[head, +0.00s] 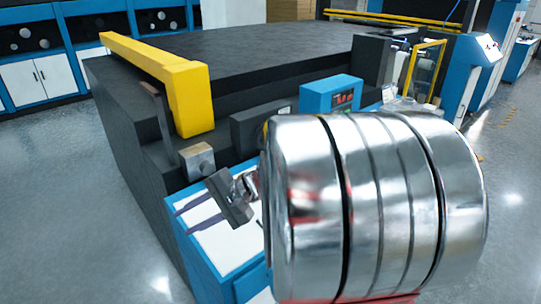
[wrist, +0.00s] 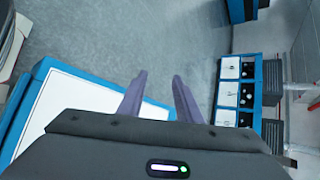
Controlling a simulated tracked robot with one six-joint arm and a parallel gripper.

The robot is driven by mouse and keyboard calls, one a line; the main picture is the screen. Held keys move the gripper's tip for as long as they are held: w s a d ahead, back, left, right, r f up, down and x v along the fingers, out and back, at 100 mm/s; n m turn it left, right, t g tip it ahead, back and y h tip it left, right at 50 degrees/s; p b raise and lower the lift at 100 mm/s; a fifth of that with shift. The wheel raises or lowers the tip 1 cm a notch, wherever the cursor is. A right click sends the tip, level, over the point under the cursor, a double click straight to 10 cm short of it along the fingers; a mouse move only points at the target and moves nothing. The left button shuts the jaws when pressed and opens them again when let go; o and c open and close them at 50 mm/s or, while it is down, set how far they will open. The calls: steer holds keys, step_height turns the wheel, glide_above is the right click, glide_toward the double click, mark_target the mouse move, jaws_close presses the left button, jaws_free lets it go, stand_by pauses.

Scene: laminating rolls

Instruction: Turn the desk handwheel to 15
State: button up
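I cannot pick out a handwheel in either view. The desk (head: 215,250) has a white top with blue edges and is partly hidden behind a large shiny metal cylinder close to the head camera. Its corner also shows at the left of the wrist view (wrist: 70,110). My gripper (head: 183,220) is above the desk's left part, its two fingers pointing left. In the wrist view my gripper (wrist: 159,76) has its fingers apart, with nothing between them but floor.
A dark machine bed (head: 270,50) with a yellow beam (head: 160,75) stands behind the desk. A blue box (head: 330,95) with red display digits, too small to read, sits near its edge. Blue cabinets (head: 40,80) stand at the back left. Floor at the left is clear.

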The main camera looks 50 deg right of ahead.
steer(key=s+a+r+n+g+h, duration=0.2)
steer(key=s+a+n+h, duration=0.6)
steer(key=s+n, duration=0.6)
steer(key=shift+s+a+r, duration=0.4)
steer(key=shift+a+r, duration=0.05)
steer(key=shift+a, duration=0.55)
steer(key=shift+d, duration=0.1)
